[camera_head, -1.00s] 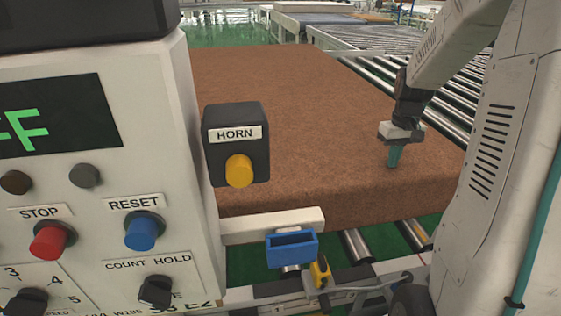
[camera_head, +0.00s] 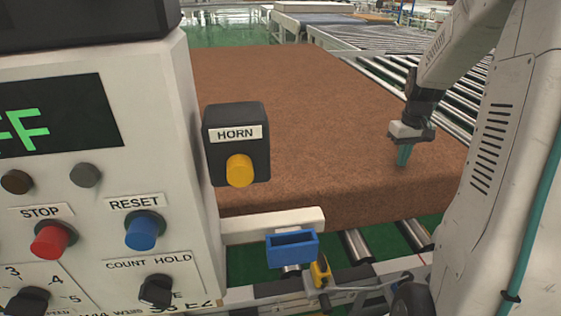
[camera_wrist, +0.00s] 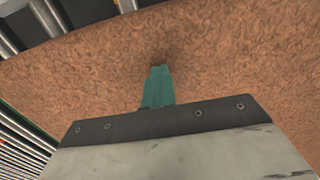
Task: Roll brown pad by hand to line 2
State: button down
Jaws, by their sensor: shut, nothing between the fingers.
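The brown pad (camera_head: 320,110) is a large thick slab lying flat on the roller conveyor (camera_head: 455,95). Its near edge runs above the front rail, and the control box hides part of its left side. My gripper (camera_head: 403,160) points down at the pad's right part, near the near-right corner. In the wrist view my gripper (camera_wrist: 160,72) shows as teal fingers closed together, with nothing between them. The brown pad (camera_wrist: 230,65) fills most of that view, with a dark shadow by the fingertips. The tips are at or very close to its surface; contact is hard to tell.
A white control box (camera_head: 190,160) with STOP, RESET and COUNT HOLD controls fills the left. A black HORN box (camera_head: 237,145) juts from its side. A blue holder (camera_head: 291,247) hangs by the front rail. More conveyors extend at the back, with bare rollers right of the pad.

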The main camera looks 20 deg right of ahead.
jog(key=shift+r, duration=3.45)
jog(key=shift+m+g+y, duration=0.3)
jog(key=shift+m+g, duration=0.1)
jog(key=shift+m, duration=0.4)
jog(key=s+a, duration=0.1)
jog(key=s+a+f, duration=0.1)
jog(key=s, duration=0.1)
jog(key=shift+a+f, duration=0.1)
jog(key=shift+a, duration=0.15)
jog(key=s+a+r+n, duration=0.1)
jog(key=s+a+r, duration=0.1)
jog(key=s+a, duration=0.3)
jog(key=s+a+r+n+t, duration=0.1)
jog(key=s+a, duration=0.5)
jog(key=a, duration=0.7)
jog(key=s+a+r+n+t, duration=0.1)
jog(key=s+a+r, duration=0.2)
jog(key=s+a, duration=0.3)
jog(key=shift+s+a+n, duration=0.25)
jog(key=shift+a+n, duration=0.15)
jog(key=shift+a, duration=1.1)
jog(key=shift+r, duration=0.1)
